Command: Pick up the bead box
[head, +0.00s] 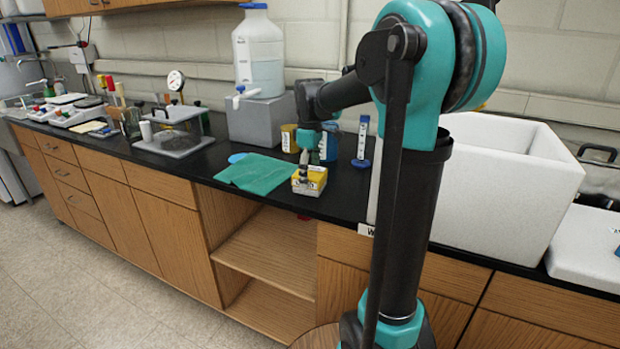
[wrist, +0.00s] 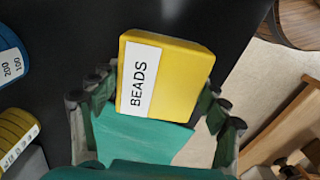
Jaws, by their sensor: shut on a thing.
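The bead box (head: 309,181) is a small yellow box near the front edge of the black counter. In the wrist view the box (wrist: 185,80) carries a white label reading BEADS. My gripper (head: 304,160) comes down from above onto the box. In the wrist view my gripper (wrist: 160,95) has a finger on each side of the box and is shut on it. I cannot tell whether the box still touches the counter.
A green cloth (head: 256,173) lies left of the box. A yellow roll (head: 289,139), a blue roll (head: 328,146) and a blue-capped tube (head: 362,140) stand behind. A white foam bin (head: 500,190) is at right. The counter's front edge is close.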

